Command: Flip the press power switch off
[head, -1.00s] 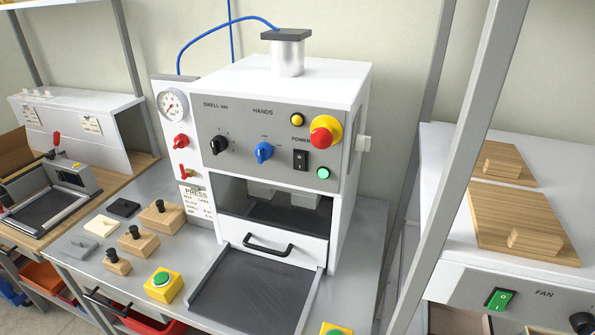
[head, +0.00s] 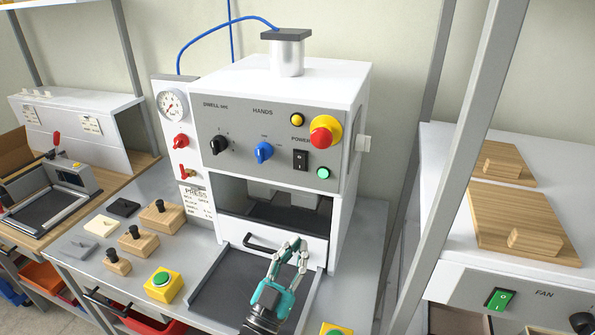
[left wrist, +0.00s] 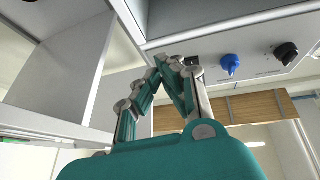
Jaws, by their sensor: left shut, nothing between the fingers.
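The press (head: 285,95) is a white box with a grey front panel. Its power switch (head: 300,160) is a black rocker under the POWER label, between the blue knob (head: 264,152) and the green button (head: 323,173). My left gripper (head: 293,244) is shut and empty, in front of the white drawer front and below the switch, apart from it. In the left wrist view the shut fingers (left wrist: 173,62) show close up, with the blue knob (left wrist: 230,63) and black knob (left wrist: 286,52) beyond. A dark bit behind the fingertips may be the switch, mostly hidden. My right gripper is not in view.
A red emergency button (head: 322,138) on a yellow base stands out at the panel's upper right. A black drawer handle (head: 262,243) and grey tray (head: 215,285) lie below. A grey post (head: 455,170) rises on the right. The space before the panel is clear.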

